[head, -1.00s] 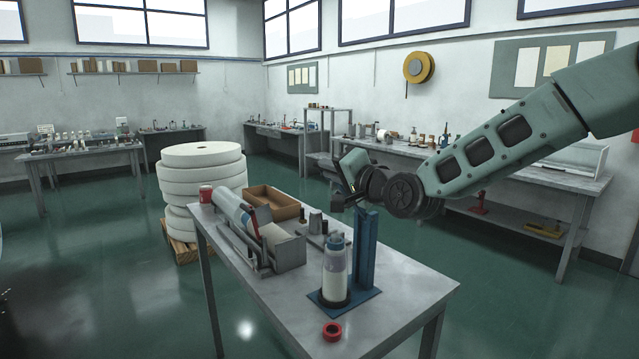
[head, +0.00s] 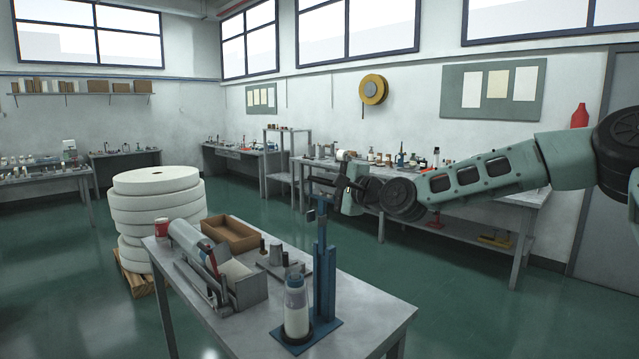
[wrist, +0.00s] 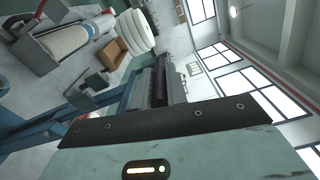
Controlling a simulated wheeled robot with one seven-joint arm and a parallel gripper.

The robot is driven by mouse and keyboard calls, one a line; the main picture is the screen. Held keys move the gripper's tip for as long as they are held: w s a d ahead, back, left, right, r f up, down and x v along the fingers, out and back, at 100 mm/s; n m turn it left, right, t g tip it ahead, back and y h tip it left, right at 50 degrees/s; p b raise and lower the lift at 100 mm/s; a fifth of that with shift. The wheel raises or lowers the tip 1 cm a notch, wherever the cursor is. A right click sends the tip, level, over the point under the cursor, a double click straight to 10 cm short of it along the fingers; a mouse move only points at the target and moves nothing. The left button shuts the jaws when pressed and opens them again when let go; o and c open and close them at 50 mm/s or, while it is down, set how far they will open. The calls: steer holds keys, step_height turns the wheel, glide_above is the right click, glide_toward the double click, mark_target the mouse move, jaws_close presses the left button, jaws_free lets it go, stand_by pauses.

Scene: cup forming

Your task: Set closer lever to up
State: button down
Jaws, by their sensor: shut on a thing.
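The closer is a blue upright stand (head: 331,275) on a blue base plate at the table's near end; part of its blue frame shows in the wrist view (wrist: 60,128). A white bottle (head: 297,312) stands upright on its base, beside the post. My gripper (head: 326,188) is at the top of the post, coming in from the right, with its jaws shut. A dark bar, seemingly the lever (wrist: 160,82), lies at the jaws in the wrist view. The jaws hide much of it, so its exact angle is hard to tell.
The grey table (head: 375,318) also bears a slanted cylinder machine (head: 205,255), an open brown box (head: 230,235) and a red cup (head: 162,228). A stack of white rolls (head: 160,205) stands behind it. The floor right of the table is clear.

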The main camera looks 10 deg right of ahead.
steer(key=shift+w+d, duration=0.15)
steer(key=shift+d, duration=0.1)
steer(key=c, duration=1.4)
jaws_free()
steer(key=shift+s+d, duration=0.15)
steer(key=shift+s, duration=0.1)
steer(key=b+v, duration=0.4)
steer(key=v, duration=1.3)
steer(key=shift+b, duration=0.3)
